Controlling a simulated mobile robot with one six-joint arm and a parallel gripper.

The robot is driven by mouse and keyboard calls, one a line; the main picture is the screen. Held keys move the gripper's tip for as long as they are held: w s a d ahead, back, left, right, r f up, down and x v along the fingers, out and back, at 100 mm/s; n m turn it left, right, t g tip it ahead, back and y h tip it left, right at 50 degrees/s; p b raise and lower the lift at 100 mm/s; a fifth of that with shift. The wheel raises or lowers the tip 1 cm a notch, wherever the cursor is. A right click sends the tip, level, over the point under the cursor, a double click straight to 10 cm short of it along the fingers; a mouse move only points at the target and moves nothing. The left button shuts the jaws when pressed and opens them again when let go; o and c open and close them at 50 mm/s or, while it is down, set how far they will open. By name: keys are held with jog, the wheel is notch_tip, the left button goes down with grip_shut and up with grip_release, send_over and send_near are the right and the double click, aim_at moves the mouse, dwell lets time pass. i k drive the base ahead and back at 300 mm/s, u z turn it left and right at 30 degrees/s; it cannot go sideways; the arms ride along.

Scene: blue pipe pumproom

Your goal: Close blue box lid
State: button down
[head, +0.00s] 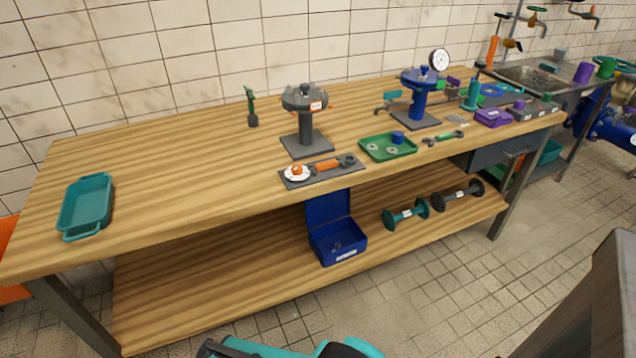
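The blue box (338,247) stands on the lower shelf of the wooden workbench, near the middle. Its lid (328,207) is open and stands up at the back, with its top edge partly hidden by the tabletop. A few small items lie inside, too small to make out. A white label is on the box's front. Teal and black parts of my arm show at the bottom edge, well in front of the box and apart from it. My gripper's fingers do not show.
Above the box, the workbench (190,160) overhangs the shelf (200,280). A teal dumbbell-shaped part (406,214) and a dark one (457,194) lie to the box's right. The shelf to its left is bare. A dark grey block (590,300) stands at the right front.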

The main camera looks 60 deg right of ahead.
aim_at(319, 209)
jog(key=i, duration=0.85)
jog(key=u, duration=0.05)
